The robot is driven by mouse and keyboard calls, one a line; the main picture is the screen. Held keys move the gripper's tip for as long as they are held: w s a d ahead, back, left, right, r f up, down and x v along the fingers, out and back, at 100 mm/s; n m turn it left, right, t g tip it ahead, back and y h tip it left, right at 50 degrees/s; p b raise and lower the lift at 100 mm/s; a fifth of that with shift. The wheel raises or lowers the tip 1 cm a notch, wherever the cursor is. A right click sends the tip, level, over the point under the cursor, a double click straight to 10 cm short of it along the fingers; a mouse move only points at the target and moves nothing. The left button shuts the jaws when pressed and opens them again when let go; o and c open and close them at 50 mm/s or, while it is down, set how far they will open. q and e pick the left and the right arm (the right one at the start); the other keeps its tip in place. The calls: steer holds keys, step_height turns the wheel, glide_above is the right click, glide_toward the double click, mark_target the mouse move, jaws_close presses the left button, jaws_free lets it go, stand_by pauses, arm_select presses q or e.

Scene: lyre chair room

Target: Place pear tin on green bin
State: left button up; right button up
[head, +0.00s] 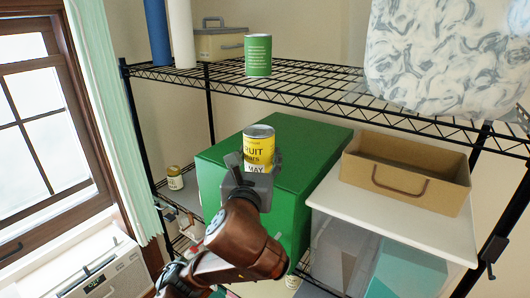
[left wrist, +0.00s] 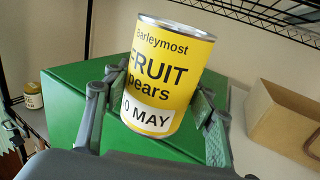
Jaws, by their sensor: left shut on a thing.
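The pear tin (head: 259,147) is a yellow can with a white "MAY" label and a silver lid. My left gripper (head: 259,171) is shut on its lower part. The tin also shows in the left wrist view (left wrist: 165,70), slightly tilted in that picture, between the two fingers (left wrist: 160,112). The green bin (head: 310,140) is a large green box with a flat top on the shelf. The tin and fingers overlap the bin's top in the head view; whether the tin's base touches it I cannot tell. My right gripper is out of view.
A tan open box (head: 405,172) stands on a white lid (head: 420,225) right of the bin. A green can (head: 257,55) stands on the upper wire shelf (head: 310,90). A small jar (head: 175,178) sits left of the bin. Black rack posts flank the shelves.

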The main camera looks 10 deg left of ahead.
arm_select(q)
steer(key=w+p, duration=0.1)
steer(key=w, duration=0.2)
steer(key=w+p, duration=0.1)
steer(key=w, duration=0.2)
steer(key=w+p, duration=0.1)
steer(key=w, duration=0.2)
steer(key=shift+w+a+r, duration=0.15)
steer(key=shift+w+a, duration=0.1)
steer(key=shift+a, duration=0.15)
steer(key=shift+w, duration=0.3)
steer(key=shift+w+a+f+p, duration=0.1)
steer(key=shift+w+f+p, duration=0.25)
steer(key=shift+f, duration=0.1)
step_height(320, 180, down, 2)
steer(key=shift+f+p, duration=0.25)
steer(key=shift+p, duration=0.35)
steer(key=shift+s+f, duration=0.15)
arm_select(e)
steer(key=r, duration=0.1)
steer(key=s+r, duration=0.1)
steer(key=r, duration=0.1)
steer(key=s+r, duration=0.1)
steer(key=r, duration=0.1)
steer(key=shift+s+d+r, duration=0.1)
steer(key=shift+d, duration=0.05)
arm_select(q)
steer(key=shift+f, duration=0.2)
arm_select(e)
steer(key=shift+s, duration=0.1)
